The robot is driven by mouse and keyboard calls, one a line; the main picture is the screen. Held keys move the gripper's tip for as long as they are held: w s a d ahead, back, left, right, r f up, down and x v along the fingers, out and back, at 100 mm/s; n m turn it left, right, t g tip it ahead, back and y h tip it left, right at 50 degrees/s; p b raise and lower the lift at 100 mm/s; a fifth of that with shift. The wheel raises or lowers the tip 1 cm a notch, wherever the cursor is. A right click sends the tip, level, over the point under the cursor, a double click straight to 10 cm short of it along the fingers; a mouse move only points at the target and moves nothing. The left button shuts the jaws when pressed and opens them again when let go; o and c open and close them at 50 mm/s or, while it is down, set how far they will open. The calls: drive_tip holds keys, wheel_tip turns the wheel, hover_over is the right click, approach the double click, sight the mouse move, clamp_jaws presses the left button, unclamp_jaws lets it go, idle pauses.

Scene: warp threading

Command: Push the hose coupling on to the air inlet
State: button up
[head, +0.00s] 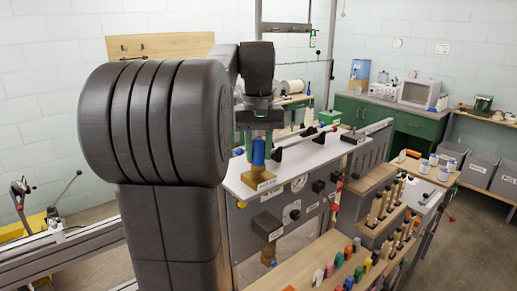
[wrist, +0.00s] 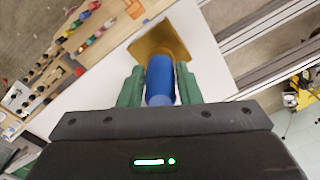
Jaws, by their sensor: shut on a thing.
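The hose coupling is a blue cylinder (head: 258,153) held in my gripper (head: 259,141), low over the near left part of the grey bench top in the head view. In the wrist view my gripper (wrist: 159,82) has its green fingers shut on both sides of the blue coupling (wrist: 160,75). A brass block (head: 258,178) with a small label, seemingly the air inlet, stands directly below the coupling. In the wrist view the brass piece (wrist: 157,41) lies just beyond the coupling's far end. The coupling hides where they meet, so I cannot tell whether it is seated.
Black fittings (head: 282,153) stand on the bench top behind the brass block. A wooden rack (head: 383,205) with several handled tools is at the right. Several coloured pieces (head: 348,262) stand on a wooden board in front. The white surface around the brass piece is mostly clear.

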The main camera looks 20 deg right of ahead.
drive_tip(key=o, duration=0.9)
drive_tip(key=shift+r, duration=3.75)
drive_tip(key=shift+f, duration=0.1)
wheel_tip(320, 180, down, 7)
drive_tip(key=shift+f, duration=0.15)
drive_tip(key=shift+r+p, duration=0.35)
drive_tip(key=shift+r, duration=0.3)
